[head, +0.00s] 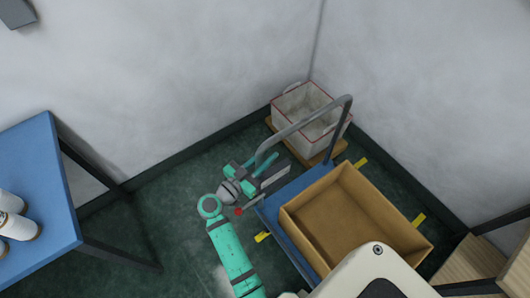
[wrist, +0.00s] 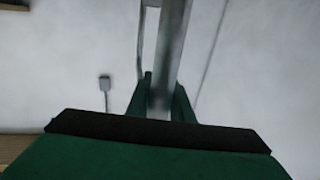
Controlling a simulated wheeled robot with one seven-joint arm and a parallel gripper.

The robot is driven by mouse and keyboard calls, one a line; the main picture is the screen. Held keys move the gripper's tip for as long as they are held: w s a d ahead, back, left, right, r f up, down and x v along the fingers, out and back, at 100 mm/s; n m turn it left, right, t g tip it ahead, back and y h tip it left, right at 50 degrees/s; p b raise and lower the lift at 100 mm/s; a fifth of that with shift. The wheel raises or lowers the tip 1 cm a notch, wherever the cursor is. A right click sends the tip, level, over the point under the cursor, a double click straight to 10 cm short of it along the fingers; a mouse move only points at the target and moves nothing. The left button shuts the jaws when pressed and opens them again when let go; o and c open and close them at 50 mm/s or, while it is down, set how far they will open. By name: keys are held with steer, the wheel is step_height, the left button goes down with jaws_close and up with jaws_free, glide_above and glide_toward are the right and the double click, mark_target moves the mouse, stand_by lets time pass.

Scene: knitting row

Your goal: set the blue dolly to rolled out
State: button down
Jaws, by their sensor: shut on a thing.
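The blue dolly (head: 270,212) stands on the dark green floor near the corner, with a bent grey push handle (head: 305,122) at its wall end. An open tan box (head: 345,215) sits on its deck. My gripper (head: 262,170) is at the handle's left upright. In the wrist view the fingers (wrist: 160,103) stand on either side of a grey metal bar (wrist: 170,60), shut on the handle. The exact contact is partly hidden in the head view. My arm hides the dolly's near end.
A whitish bin with red trim (head: 318,138) stands on a wooden base in the corner behind the handle. Yellow floor marks (head: 418,220) lie around the dolly. A blue-topped table (head: 45,180) stands at left, wooden furniture (head: 470,262) at right. Floor between table and dolly looks clear.

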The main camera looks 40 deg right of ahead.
steer(key=shift+a, duration=0.1)
steer(key=c, duration=1.6)
jaws_free()
steer(key=shift+o, duration=0.2)
steer(key=s+a, duration=0.1)
steer(key=a, duration=0.9)
steer(key=shift+s+a, duration=0.15)
steer(key=shift+a, duration=0.15)
